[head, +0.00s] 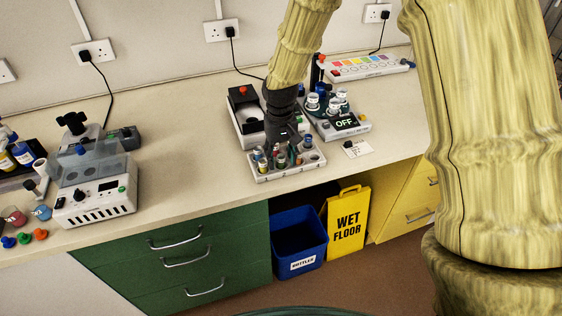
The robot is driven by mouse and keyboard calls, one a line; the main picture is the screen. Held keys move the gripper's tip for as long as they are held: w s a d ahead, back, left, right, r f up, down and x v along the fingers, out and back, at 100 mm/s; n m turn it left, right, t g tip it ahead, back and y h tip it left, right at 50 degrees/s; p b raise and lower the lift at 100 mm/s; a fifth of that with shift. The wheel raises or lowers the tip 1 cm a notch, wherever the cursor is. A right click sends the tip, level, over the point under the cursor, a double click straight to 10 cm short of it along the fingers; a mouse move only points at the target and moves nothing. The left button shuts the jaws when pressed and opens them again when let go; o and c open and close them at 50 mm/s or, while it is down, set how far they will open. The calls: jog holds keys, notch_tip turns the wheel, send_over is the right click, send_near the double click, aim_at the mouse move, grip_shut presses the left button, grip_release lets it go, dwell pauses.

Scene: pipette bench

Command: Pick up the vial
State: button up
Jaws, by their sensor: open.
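A pale grey rack (288,172) stands near the front edge of the bench. Several small vials (262,164) with coloured parts stand in it, mostly in its left part and middle. My gripper (284,152) is open and points down over the rack from above. Its dark fingers reach down among the vials. At this size I cannot tell which vial is between the fingers or whether they touch one. The gripper hides part of the rack's back and middle.
A device with an "OFF" display (345,123) and a white-and-black device (243,102) stand close behind the rack. A centrifuge-like machine (95,190) is at left. A blue bin (299,243) and yellow wet-floor sign (348,222) stand below. Bench left of the rack is clear.

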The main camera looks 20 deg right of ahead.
jog(key=c, duration=1)
